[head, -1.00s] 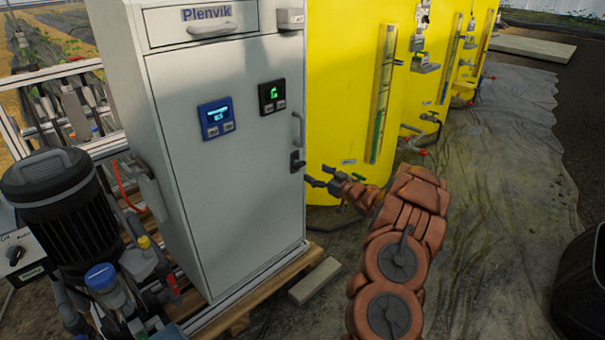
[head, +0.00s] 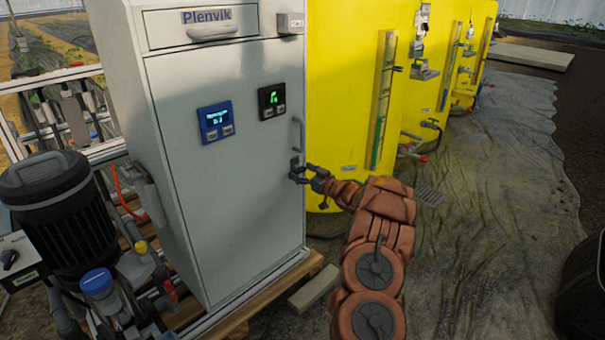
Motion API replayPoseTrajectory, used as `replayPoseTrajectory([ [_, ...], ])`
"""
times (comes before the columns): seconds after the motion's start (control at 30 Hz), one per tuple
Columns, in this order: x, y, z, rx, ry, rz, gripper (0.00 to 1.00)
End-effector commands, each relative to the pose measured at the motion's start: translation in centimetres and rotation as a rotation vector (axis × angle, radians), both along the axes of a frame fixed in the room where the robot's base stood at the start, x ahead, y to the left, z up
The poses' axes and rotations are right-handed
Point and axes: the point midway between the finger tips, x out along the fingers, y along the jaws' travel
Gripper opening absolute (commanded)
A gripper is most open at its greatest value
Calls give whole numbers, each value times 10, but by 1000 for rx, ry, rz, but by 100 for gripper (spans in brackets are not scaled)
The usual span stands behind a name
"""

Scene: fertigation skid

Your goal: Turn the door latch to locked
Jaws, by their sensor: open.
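The grey cabinet door (head: 215,190) is closed and fills the left-middle of the head view. Its door latch (head: 296,164) is a small dark fitting near the right edge, below the vertical handle (head: 297,131). My gripper (head: 303,174) is open at the latch, with its fingers overlapping the latch's lower part. I cannot tell whether the fingers touch the latch. The latch's lower part is partly hidden, and whether it stands locked or unlocked is too small to tell.
Yellow tanks (head: 345,90) with valves stand right of the cabinet, close behind my arm. A black pump motor (head: 55,205) stands at the left. A loose block (head: 314,289) lies on the ground sheet.

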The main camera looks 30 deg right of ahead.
Motion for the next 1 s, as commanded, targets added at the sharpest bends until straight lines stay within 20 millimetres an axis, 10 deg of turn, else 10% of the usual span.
replayPoseTrajectory([
  [0.67, -1, -1, -1, 0, 1, -1, 21],
  [1.0, -1, -1, 0, -44, -8, -1, 19],
])
